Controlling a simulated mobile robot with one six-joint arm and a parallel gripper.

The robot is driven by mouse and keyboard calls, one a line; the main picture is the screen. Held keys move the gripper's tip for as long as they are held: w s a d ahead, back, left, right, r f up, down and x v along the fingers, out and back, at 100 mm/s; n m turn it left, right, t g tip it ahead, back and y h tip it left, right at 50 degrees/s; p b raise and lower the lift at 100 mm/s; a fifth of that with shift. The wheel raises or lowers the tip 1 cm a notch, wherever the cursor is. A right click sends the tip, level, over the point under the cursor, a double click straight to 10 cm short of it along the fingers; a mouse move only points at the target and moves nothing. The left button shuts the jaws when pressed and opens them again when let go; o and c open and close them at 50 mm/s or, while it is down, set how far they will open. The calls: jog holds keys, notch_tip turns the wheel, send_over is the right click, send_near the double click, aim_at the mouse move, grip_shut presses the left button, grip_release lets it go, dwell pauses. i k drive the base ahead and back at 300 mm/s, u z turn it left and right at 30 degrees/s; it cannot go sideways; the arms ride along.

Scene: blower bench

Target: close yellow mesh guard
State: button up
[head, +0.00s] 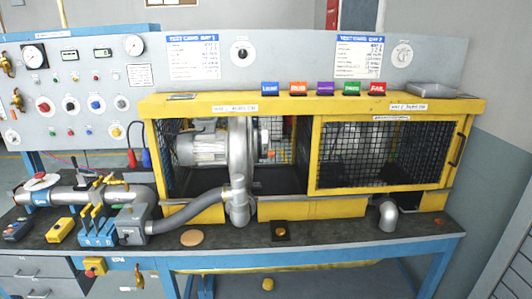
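The yellow mesh guard (384,187) is a yellow-framed panel of black wire mesh on the right half of the yellow enclosure (215,105). A dark upright handle (457,150) is at its right end. The left bay holds a grey blower (240,150) with a motor (202,146), and its front looks uncovered. Mesh shows around the blower. I cannot tell whether the panel slides or swings. My gripper is not in view.
A grey hose (190,212) runs from the blower to the valves and pipes at left. A pipe elbow (388,214) stands below the guard. Coloured label blocks (324,89) and a grey tray (432,90) sit on top. The bench front (330,240) is mostly clear.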

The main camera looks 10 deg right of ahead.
aim_at(318, 120)
jog(key=i, duration=0.85)
